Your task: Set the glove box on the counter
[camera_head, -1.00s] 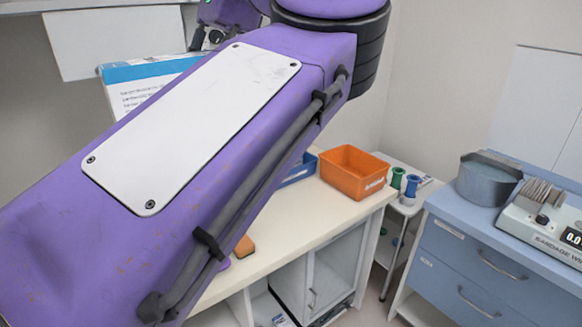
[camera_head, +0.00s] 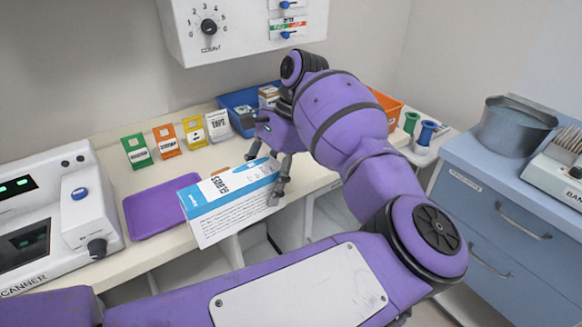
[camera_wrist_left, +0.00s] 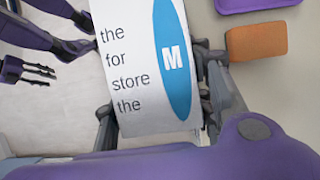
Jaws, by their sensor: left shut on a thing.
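The glove box (camera_head: 222,214) is white with a blue band, and it is tilted in the head view. My left gripper (camera_head: 268,172) is shut on its right end, one finger on each side. The box hangs over the front edge of the counter (camera_head: 160,252), partly hiding it and a corner of the purple tray. In the left wrist view the box (camera_wrist_left: 135,65) sits between the fingers of the left gripper (camera_wrist_left: 160,115). Dark fingers of my right gripper (camera_wrist_left: 38,71) show at the left there; their opening is unclear.
A purple tray (camera_head: 150,213) lies on the counter beside a scanner (camera_head: 45,225). Several small coloured cartons (camera_head: 167,140) stand along the back. A blue bin (camera_head: 232,100) and an orange bin (camera_head: 388,105) stand farther right. An orange block (camera_wrist_left: 256,41) lies near the box.

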